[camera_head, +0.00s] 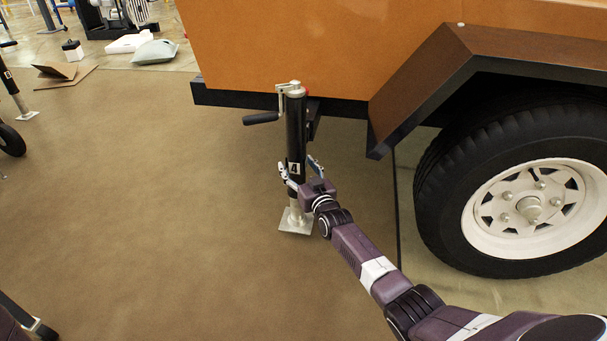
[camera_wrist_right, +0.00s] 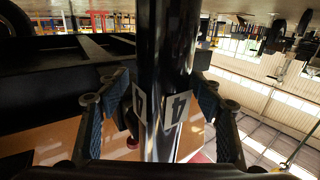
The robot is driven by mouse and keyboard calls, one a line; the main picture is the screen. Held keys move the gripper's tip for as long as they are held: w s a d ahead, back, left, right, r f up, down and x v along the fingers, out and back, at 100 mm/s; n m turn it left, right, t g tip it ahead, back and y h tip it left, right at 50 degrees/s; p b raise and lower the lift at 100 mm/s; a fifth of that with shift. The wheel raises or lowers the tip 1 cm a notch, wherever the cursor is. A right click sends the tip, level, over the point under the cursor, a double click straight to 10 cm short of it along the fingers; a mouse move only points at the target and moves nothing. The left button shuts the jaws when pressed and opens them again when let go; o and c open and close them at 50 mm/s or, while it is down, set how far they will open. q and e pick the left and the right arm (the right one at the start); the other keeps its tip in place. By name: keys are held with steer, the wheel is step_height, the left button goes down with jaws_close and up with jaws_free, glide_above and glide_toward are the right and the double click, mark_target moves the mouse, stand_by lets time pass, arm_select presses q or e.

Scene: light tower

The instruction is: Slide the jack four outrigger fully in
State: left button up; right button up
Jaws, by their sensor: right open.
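The jack marked 4 (camera_head: 296,130) stands upright at the trailer's corner, a black tube with a crank handle (camera_head: 262,118) pointing left and a square metal foot (camera_head: 296,221) at the floor. A short dark outrigger part (camera_head: 315,113) shows behind the tube, mostly hidden. My right gripper (camera_head: 301,168) is open, its fingers on either side of the tube at the label. In the right wrist view the black tube (camera_wrist_right: 166,60) runs between the two blue-padded fingers, with gaps visible beside it. My left gripper is not in view.
The orange trailer body (camera_head: 300,45) is above, with a brown fender (camera_head: 430,75) and a large wheel (camera_head: 530,200) to the right. Open brown floor (camera_head: 150,200) lies left of the jack. Another jack (camera_head: 15,95) stands at the far left.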

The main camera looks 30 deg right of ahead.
steer(key=s, duration=1.1)
steer(key=shift+s+a, duration=0.25)
steer(key=shift+s, duration=0.15)
steer(key=shift+r, duration=0.15)
